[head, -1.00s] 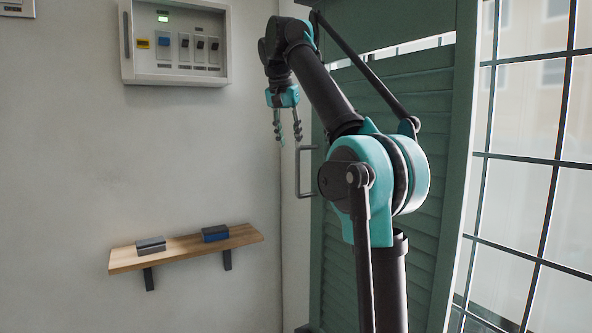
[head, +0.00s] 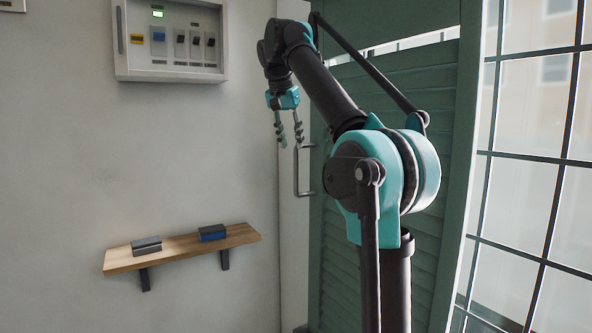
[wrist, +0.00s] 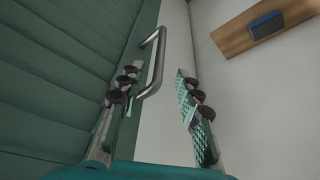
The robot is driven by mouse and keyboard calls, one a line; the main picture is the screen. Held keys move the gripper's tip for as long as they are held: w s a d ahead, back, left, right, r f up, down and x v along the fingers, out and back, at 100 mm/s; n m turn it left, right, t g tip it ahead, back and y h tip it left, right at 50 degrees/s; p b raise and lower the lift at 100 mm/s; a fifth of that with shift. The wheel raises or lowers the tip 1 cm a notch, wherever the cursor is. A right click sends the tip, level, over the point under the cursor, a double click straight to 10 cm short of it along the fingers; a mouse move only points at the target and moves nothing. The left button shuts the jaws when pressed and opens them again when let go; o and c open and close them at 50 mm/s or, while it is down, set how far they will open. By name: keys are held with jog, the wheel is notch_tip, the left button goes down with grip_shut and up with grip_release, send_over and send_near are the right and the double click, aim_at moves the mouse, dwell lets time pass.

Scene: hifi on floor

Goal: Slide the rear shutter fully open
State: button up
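The rear shutter (head: 385,72) is a green louvred panel at the right of the wall in the head view, largely hidden behind my arm. It also fills the left of the wrist view (wrist: 60,75). Its metal bar handle (head: 297,178) is upright near the panel's left edge. In the wrist view the handle (wrist: 158,62) stands beyond my left finger, in line with the gap between the fingers. My gripper (head: 289,143) is open, pointing down by the handle's top in the head view. Its spread fingers (wrist: 155,88) hold nothing. I cannot tell whether a finger touches the handle.
A wooden shelf (head: 130,262) with a grey block (head: 146,245) and a blue block (head: 212,233) is on the left wall. A switch box (head: 170,73) hangs above. A gridded window (head: 520,190) is at the far right. Wall space left of the handle is clear.

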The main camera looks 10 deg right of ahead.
aim_at(295, 164)
jog(key=x, duration=1)
jog(key=shift+f, duration=0.25)
grip_shut()
